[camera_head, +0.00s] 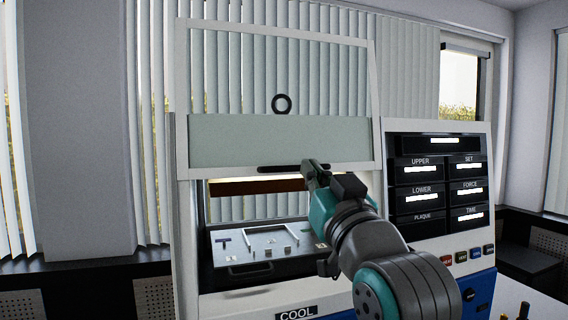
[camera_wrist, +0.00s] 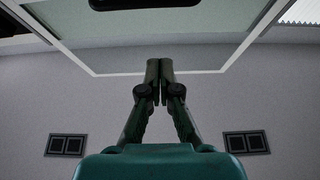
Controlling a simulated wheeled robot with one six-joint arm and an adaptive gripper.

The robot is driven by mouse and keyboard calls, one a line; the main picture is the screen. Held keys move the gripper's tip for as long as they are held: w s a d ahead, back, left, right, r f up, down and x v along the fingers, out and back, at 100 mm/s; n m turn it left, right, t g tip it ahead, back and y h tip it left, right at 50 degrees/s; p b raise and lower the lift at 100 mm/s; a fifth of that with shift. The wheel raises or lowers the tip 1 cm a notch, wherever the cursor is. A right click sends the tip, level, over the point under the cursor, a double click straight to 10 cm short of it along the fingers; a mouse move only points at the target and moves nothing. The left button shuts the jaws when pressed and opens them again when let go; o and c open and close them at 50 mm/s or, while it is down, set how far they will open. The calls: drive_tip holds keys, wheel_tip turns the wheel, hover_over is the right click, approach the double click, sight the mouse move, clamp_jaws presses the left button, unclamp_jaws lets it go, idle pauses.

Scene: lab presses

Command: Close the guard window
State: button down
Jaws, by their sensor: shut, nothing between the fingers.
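The guard window (camera_head: 235,141) is a white-framed clear pane at the front of the press. It is raised: its frame stands well above the press top, and the opening below its lower edge shows the inside. A dark handle bar (camera_head: 287,169) runs along its lower edge. My gripper (camera_head: 307,165) is at the right end of this handle; I cannot tell whether it touches.
Inside the press is a grey tray (camera_head: 240,269) with small parts on it. A control panel (camera_head: 437,180) with displays and coloured buttons stands at the right. Window blinds (camera_head: 405,70) hang behind.

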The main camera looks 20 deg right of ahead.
sight(292, 163)
drive_tip(key=w, duration=0.9)
drive_tip(key=shift+w+a+r, duration=0.1)
drive_tip(key=shift+w+r, duration=0.1)
drive_tip(key=shift+r, duration=0.05)
idle(0.5)
drive_tip(key=s+f, duration=0.2)
drive_tip(key=f, duration=1.3)
drive_tip(key=s+f, duration=0.2)
drive_tip(key=f, duration=1.4)
drive_tip(key=shift+s, duration=0.15)
